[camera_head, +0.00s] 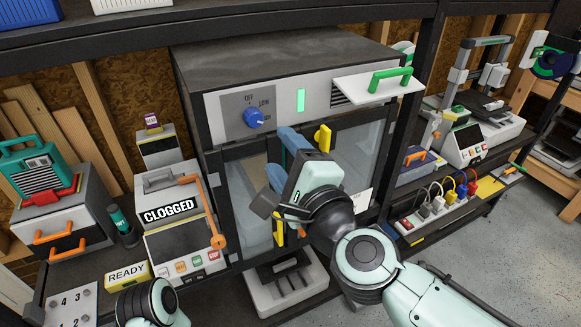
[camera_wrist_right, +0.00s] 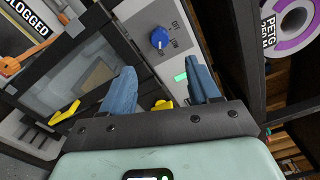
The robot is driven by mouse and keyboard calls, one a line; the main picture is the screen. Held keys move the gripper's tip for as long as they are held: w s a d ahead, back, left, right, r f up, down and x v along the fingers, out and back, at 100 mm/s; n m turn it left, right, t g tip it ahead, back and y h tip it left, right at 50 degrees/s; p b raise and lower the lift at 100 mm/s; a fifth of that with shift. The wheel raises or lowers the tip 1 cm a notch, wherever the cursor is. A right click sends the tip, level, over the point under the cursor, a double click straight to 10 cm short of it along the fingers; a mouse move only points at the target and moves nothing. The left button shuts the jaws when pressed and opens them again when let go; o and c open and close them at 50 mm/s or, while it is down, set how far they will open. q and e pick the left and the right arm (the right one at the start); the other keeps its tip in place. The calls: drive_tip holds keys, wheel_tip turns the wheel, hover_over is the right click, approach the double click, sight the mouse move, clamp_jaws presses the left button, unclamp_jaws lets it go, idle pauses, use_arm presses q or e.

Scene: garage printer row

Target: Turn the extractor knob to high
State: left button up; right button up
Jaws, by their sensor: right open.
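The blue extractor knob (camera_head: 253,117) sits on a grey dial plate (camera_head: 240,103) on the upper front of the grey cabinet. OFF and LOW are legible there; a third label at lower right is partly legible. The knob's exact setting is too small to tell. The knob also shows in the right wrist view (camera_wrist_right: 159,38), beyond the fingers. My right gripper (camera_head: 278,155) is open and empty, below and slightly right of the knob, apart from it. Its blue fingers (camera_wrist_right: 161,82) are spread in the wrist view. My left gripper is out of view; only part of that arm shows at lower left.
Right of the knob are a green light (camera_head: 301,100) and a white flap with a green handle (camera_head: 390,78). Yellow door handles (camera_head: 323,138) stick out near my right gripper. A CLOGGED machine (camera_head: 172,205) stands left. Dark shelf posts flank the cabinet.

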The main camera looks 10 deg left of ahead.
drive_tip(key=shift+v, duration=1.2)
drive_tip(key=w+d+f+n+g+h+p, duration=0.1)
drive_tip(key=w+d+f+g+h, duration=0.1)
drive_tip(key=f, duration=0.8)
drive_tip(key=w+d+f+n+g+h+p, duration=0.1)
drive_tip(key=w+d+f+n, duration=0.15)
drive_tip(key=f, duration=0.85)
drive_tip(key=w+d+f+n+g+h+p, duration=0.1)
drive_tip(key=w+d+f+g+h, duration=0.15)
drive_tip(key=f, duration=0.75)
drive_tip(key=s+d+f+n+g+h+p, duration=0.1)
drive_tip(key=s+d+f+g, duration=0.15)
drive_tip(key=s+f, duration=0.4)
drive_tip(key=s+d+f+n+g+p, duration=0.1)
drive_tip(key=s+d+f+n+g, duration=0.2)
drive_tip(key=f, duration=0.7)
drive_tip(key=s+d+f+g+h+p, duration=0.1)
drive_tip(key=s+d+f, duration=0.35)
drive_tip(key=f, duration=0.45)
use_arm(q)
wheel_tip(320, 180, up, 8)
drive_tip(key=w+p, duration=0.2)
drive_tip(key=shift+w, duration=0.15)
use_arm(e)
drive_tip(key=s+d+f+n+g+y, duration=0.1)
drive_tip(key=s+f+g, duration=0.3)
drive_tip(key=s, duration=1.3)
drive_tip(key=shift+s+f+n, duration=0.2)
drive_tip(key=shift+f+n, duration=0.55)
drive_tip(key=shift+n, duration=0.1)
